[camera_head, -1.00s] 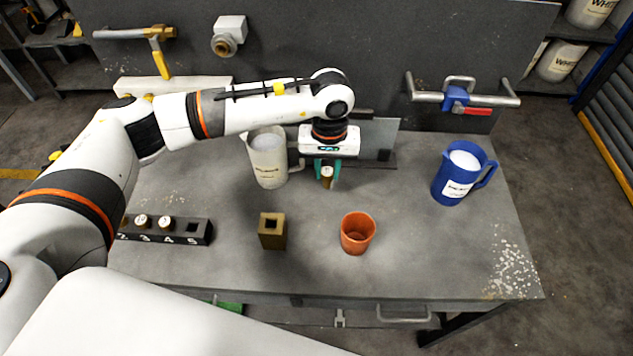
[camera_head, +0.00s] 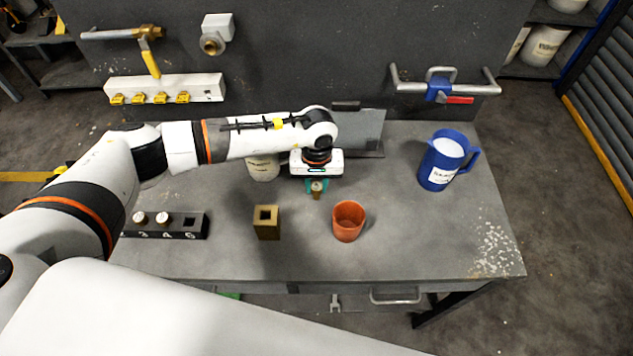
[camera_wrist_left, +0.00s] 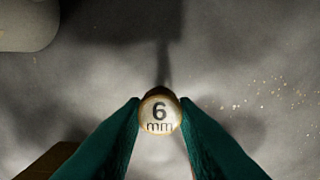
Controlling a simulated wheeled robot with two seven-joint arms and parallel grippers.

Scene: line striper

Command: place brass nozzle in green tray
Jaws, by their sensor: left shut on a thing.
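My left gripper (camera_head: 316,187) is shut on the brass nozzle (camera_head: 317,192), above the grey bench behind the orange cup. In the left wrist view, the nozzle (camera_wrist_left: 160,114) shows a pale round end marked "6 mm" between two green fingers. A small green patch (camera_head: 230,295) shows below the bench's front edge. It may be part of the green tray, but most of it is hidden by my own white body. My right gripper is not in view.
The orange cup (camera_head: 348,221) and a brass block with a square hole (camera_head: 266,222) stand near the front. A black numbered rack (camera_head: 190,226) is at left. A blue jug (camera_head: 443,160) stands at right. My arm partly covers a white jug (camera_head: 262,170).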

